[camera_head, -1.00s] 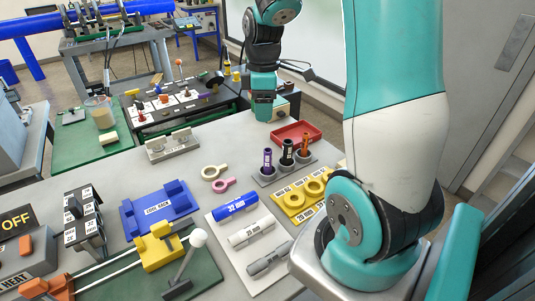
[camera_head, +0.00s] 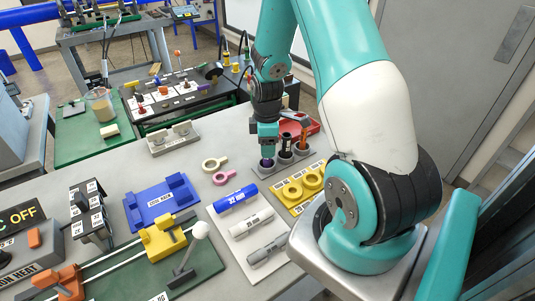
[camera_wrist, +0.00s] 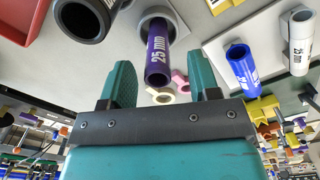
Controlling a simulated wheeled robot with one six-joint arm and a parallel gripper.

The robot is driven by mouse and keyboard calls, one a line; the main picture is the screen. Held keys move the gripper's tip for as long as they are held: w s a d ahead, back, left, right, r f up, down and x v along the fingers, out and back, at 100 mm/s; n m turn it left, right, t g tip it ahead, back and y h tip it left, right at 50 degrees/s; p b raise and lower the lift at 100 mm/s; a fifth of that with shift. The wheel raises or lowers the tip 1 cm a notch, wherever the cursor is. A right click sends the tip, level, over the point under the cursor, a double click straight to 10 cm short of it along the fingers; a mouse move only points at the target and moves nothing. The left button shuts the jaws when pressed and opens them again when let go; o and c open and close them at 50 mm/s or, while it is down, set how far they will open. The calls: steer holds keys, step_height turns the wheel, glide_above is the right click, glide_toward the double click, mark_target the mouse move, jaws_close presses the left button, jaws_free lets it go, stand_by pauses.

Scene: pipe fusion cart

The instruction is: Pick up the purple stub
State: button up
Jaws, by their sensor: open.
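The purple stub (camera_wrist: 158,52) shows in the wrist view, marked "25 mm", standing in a round grey holder (camera_wrist: 168,20). My gripper (camera_wrist: 165,85) is open, with its two teal fingers apart on either side of the stub's free end. I cannot tell whether either finger touches it. In the head view my gripper (camera_head: 267,153) is over the leftmost cup of the stub rack (camera_head: 268,173), and the stub there (camera_head: 267,162) is mostly hidden by the gripper. A black stub (camera_head: 286,141) stands in the middle cup, beside my gripper.
A red tray (camera_head: 311,127) lies just behind the rack. A yellow ring holder (camera_head: 297,203) is to the right front. Pink (camera_head: 224,178) and cream (camera_head: 212,163) rings lie to the left. A white board with a blue pipe (camera_head: 237,199) is in front.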

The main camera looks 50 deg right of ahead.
steer(key=shift+d+f, duration=0.1)
steer(key=shift+f, duration=1.4)
steer(key=shift+c, duration=0.2)
jaws_close()
steer(key=shift+w+r, duration=0.1)
steer(key=shift+r, duration=0.05)
